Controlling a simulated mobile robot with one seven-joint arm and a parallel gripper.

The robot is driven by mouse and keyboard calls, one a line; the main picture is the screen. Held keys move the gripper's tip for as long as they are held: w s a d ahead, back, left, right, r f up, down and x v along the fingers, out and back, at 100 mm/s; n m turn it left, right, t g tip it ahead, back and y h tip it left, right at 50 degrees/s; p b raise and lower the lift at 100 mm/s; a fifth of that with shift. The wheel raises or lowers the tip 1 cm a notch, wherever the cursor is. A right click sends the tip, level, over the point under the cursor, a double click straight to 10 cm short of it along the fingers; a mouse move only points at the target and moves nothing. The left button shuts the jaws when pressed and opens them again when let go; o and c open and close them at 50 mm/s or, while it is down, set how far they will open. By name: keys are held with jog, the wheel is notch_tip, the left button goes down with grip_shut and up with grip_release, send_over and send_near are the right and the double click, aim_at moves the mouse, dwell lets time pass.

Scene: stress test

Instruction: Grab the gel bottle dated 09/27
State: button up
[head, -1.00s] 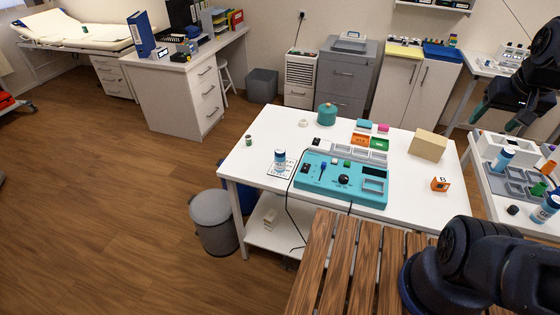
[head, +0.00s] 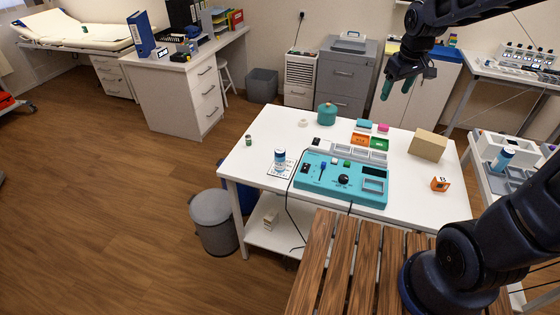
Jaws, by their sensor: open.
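A white bottle with a blue cap (head: 280,158) stands upright on a printed sheet at the left of the white table. A similar blue-and-white bottle (head: 503,158) is in the grey tray on the right-hand cart. My forearm hides much of the right-hand cart.
A teal device (head: 340,180) with knobs fills the table's middle front. Behind it are small trays (head: 372,143) and a teal canister (head: 327,113). A beige box (head: 428,145) and an orange block marked B (head: 440,184) are at the right. The table's left front corner is clear.

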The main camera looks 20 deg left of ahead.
jog(key=w+a+f+n, duration=0.1)
jog(key=a+f+n, duration=0.3)
jog(key=a, duration=0.6)
jog(key=n+g, duration=0.2)
jog(key=n, duration=0.4)
send_near(279, 159)
jog(key=shift+w+a+f+h, duration=0.25)
jog(key=shift+w+a, duration=0.1)
jog(key=shift+w, duration=0.15)
jog(key=shift+w+a+f+h, duration=0.15)
jog(key=shift+w+a+f, duration=0.15)
jog(key=shift+w, duration=0.2)
jog(key=shift+s+a+f, duration=0.15)
jog(key=shift+a+f, duration=0.1)
jog(key=shift+f, duration=0.2)
notch_tip(279, 159, down, 4)
jog(key=shift+f, duration=0.1)
jog(key=shift+w+d+f, duration=0.15)
jog(key=shift+f, duration=1.35)
jog(key=shift+w+d+f, duration=0.15)
jog(key=shift+f, duration=1.35)
jog(key=c, duration=1.1)
jog(key=shift+c, duration=0.2)
jog(key=shift+r, duration=0.15)
